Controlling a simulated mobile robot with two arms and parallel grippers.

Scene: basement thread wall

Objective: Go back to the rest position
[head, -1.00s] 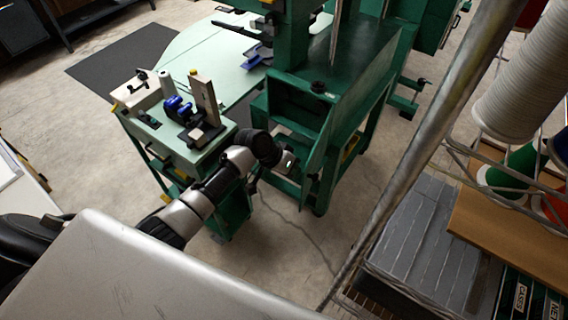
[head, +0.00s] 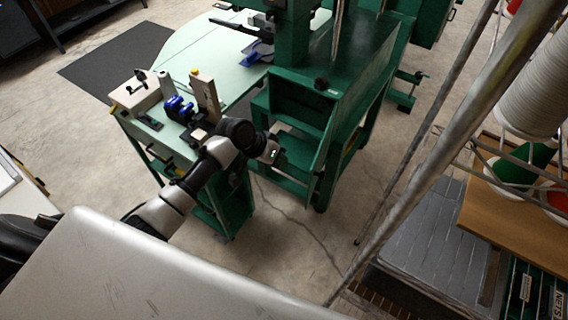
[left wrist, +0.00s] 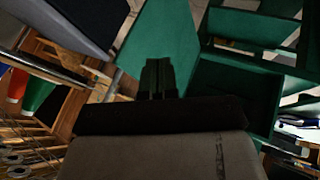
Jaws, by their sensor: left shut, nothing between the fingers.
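My left gripper (head: 272,152) is at the end of my left arm, which comes in from the lower left in the head view. It is in front of the open green machine cabinet and touches nothing that I can see. In the left wrist view its fingers (left wrist: 157,78) are dark and close together, with nothing between them. My right gripper is not in view.
A small green cart (head: 190,150) with tools stands beside my left arm. The green machine (head: 350,60) stands just beyond. At right are a metal rack post (head: 440,150), thread spools (head: 530,95) and a wooden shelf (head: 515,215). Bare floor (head: 285,235) shows between.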

